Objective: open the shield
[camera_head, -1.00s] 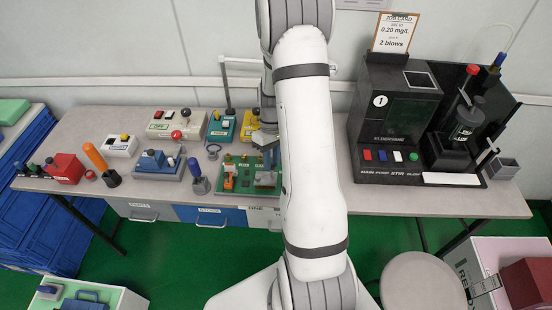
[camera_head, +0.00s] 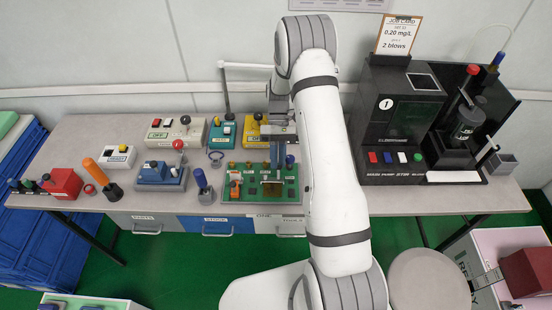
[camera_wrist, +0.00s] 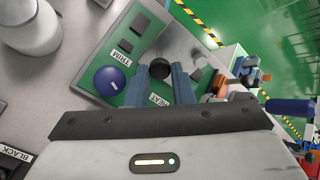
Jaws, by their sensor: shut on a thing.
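The green board (camera_head: 240,196) lies near the table's front edge and carries several small parts. A shiny grey metal plate, apparently the shield (camera_wrist: 178,42), shows over the board in the wrist view. A black round knob (camera_wrist: 160,68) sits at the plate, between my fingertips. My gripper (camera_head: 281,168) reaches down over the right half of the board; its fingers show in the wrist view (camera_wrist: 162,76), shut on the knob. A dark brownish patch (camera_head: 272,189) shows on the board below the fingers. The plate's exact tilt cannot be told.
A blue knob (camera_wrist: 109,81) and a TRIM label are close beside the fingers. A blue tester (camera_head: 160,176), a blue-handled tool (camera_head: 202,182) and a yellow box (camera_head: 253,131) stand around the board. A black machine (camera_head: 398,125) stands to the right.

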